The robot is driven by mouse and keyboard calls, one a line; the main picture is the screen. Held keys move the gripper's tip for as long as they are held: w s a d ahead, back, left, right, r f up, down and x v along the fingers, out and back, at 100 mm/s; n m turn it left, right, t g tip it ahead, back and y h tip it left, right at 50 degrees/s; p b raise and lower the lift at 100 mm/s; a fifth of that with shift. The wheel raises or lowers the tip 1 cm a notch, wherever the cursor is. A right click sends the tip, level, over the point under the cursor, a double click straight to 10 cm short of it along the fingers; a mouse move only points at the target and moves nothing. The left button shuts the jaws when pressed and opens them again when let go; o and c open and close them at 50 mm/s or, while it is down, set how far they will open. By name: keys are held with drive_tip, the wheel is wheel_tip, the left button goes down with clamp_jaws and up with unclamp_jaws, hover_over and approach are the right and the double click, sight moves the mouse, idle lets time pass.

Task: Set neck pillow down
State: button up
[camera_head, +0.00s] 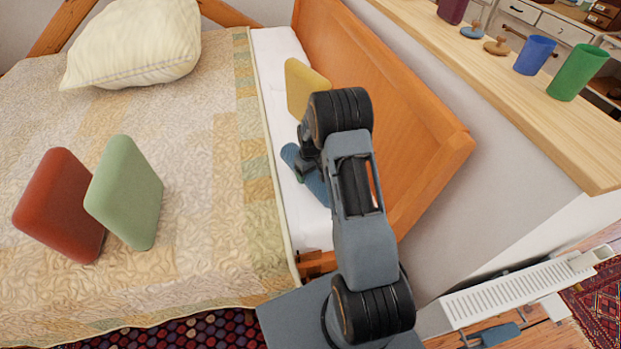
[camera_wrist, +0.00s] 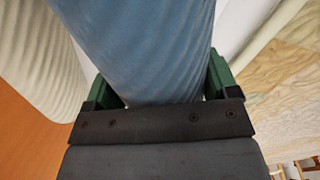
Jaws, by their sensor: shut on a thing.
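The neck pillow is a blue, ribbed, roll-like cushion (camera_head: 316,187) over the white strip between the quilt and the wooden board. It fills the upper middle of the wrist view (camera_wrist: 145,45). My gripper (camera_head: 307,168) is shut on it, with one green finger on each side of it in the wrist view (camera_wrist: 162,82). My arm hides part of the pillow in the head view. I cannot tell whether its underside touches the white strip.
A yellow cushion (camera_head: 302,88) stands just behind the neck pillow. An orange wooden board (camera_head: 405,100) rises close on the right. Red (camera_head: 58,208) and green (camera_head: 125,195) cushions and a cream pillow (camera_head: 140,42) lie on the quilt (camera_head: 215,180), whose middle is clear.

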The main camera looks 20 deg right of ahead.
drive_tip(key=shift+f, duration=1.55)
drive_tip(key=shift+f, duration=0.15)
drive_tip(key=o, duration=1)
